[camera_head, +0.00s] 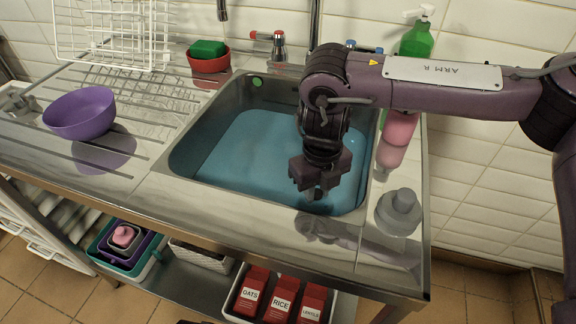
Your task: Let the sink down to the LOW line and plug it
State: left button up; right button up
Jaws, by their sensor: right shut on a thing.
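The steel sink (190,137) holds blue water (245,150) that covers its floor. No LOW line or drain can be made out. A grey stopper-like piece with a raised knob (398,212) stands on the counter to the right of the sink. My right gripper (314,190) points down over the front right part of the sink, left of that grey piece. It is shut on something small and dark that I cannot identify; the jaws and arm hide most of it. My left gripper is not in view.
A red-handled tap part (278,45) stands behind the sink. A red bowl with a green sponge (208,62), a purple bowl (80,113) and a white rack (110,35) are left. A green pump bottle (417,40) and pink bottle (399,128) stand right. Labelled red boxes (283,300) are below.

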dwell(0.5)
jog(key=shift+p, duration=0.3)
jog(key=shift+f+b, duration=0.8)
jog(key=shift+f, duration=0.7)
jog(key=o, duration=0.8)
jog(key=shift+o, duration=0.2)
